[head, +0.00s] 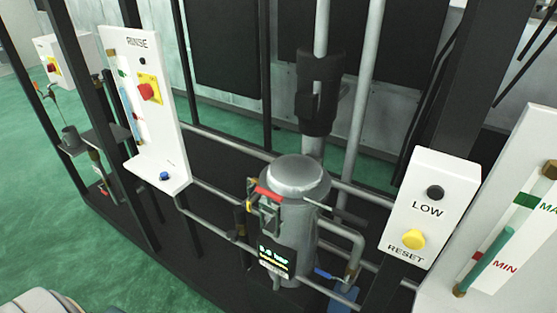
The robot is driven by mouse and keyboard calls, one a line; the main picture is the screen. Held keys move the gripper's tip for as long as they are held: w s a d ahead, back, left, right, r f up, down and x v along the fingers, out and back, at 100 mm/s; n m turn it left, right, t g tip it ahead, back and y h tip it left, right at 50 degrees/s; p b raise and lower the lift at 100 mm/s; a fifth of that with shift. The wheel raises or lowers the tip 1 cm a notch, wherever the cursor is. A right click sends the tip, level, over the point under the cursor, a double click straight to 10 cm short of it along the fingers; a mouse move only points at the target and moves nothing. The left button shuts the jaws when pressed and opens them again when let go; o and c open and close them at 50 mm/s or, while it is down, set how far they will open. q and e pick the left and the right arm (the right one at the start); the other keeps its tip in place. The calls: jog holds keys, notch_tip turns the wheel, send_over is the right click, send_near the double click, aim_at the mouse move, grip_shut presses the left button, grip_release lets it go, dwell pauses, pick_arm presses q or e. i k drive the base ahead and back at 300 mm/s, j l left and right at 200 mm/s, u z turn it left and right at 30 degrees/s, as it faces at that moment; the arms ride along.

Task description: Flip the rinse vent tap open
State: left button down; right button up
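A white panel lettered RINSE (148,100) stands at the left with a red knob on a yellow plate (149,89). A small blue knob (164,176) sits on its lower ledge. A grey metal canister (297,215) stands in the middle. A red lever (268,193) lies across fittings at its upper left, slightly tilted. A blue lever (329,274) is on the pipework at its lower right. No label shows which of these is the rinse vent tap. Neither gripper shows in the head view.
A white box lettered LOW and RESET (430,207) has a black and a yellow button. A white panel with a level tube (505,235) is at the right. Dark frame posts and grey pipes (230,145) surround the canister.

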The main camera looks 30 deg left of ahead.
aim_at(249, 189)
jog(key=u, duration=1.15)
